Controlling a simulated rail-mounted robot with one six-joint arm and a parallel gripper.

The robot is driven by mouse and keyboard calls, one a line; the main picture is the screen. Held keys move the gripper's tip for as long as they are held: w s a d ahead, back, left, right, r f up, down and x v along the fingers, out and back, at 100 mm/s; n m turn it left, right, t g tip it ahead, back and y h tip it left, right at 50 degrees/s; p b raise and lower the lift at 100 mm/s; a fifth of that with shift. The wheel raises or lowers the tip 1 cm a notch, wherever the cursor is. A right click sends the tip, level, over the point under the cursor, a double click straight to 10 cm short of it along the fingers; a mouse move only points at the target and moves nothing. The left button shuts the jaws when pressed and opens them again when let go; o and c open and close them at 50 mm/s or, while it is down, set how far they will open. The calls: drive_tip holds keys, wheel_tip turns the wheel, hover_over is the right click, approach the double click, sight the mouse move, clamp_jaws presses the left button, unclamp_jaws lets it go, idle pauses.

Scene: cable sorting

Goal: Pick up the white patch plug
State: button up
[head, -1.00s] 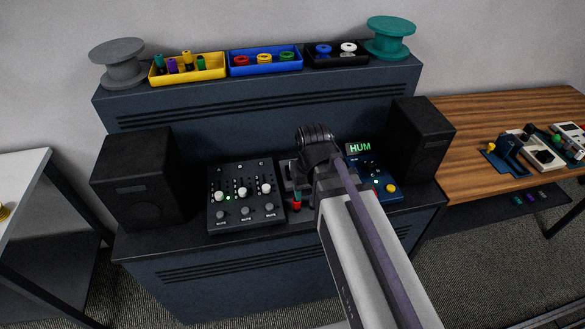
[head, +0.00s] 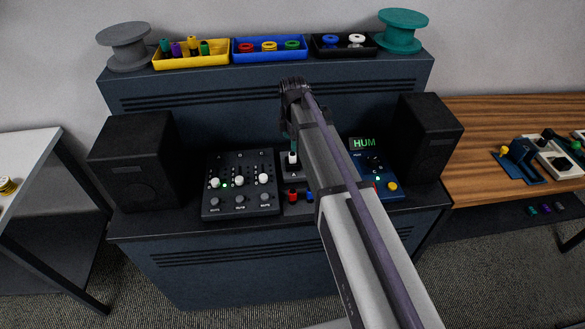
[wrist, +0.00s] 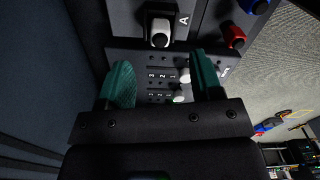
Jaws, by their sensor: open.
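The white patch plug (head: 292,157) stands in the small dark patch panel (head: 291,173) beside the letter A, right of the mixer. In the wrist view the white plug (wrist: 160,36) shows past the fingertips, at top centre. My gripper (wrist: 162,68) has two teal fingers, apart with nothing between them. In the head view my gripper (head: 289,130) is just above and behind the plug, partly hidden by my arm. A gap shows between the fingers and the plug.
A red plug (head: 292,195) and a blue plug (head: 309,196) sit at the panel's front. The mixer (head: 240,184) with white faders is left. A blue box reading HUM (head: 364,143) is right. Speakers (head: 134,160) flank the desk; trays (head: 270,59) line the shelf.

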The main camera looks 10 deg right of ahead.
wheel_tip(320, 180, down, 7)
drive_tip(key=b, duration=0.5)
drive_tip(key=shift+r, duration=0.25)
drive_tip(key=c, duration=1)
wheel_tip(320, 180, up, 10)
drive_tip(key=p, duration=1)
drive_tip(key=shift+r, duration=0.2)
drive_tip(key=shift+f, duration=0.2)
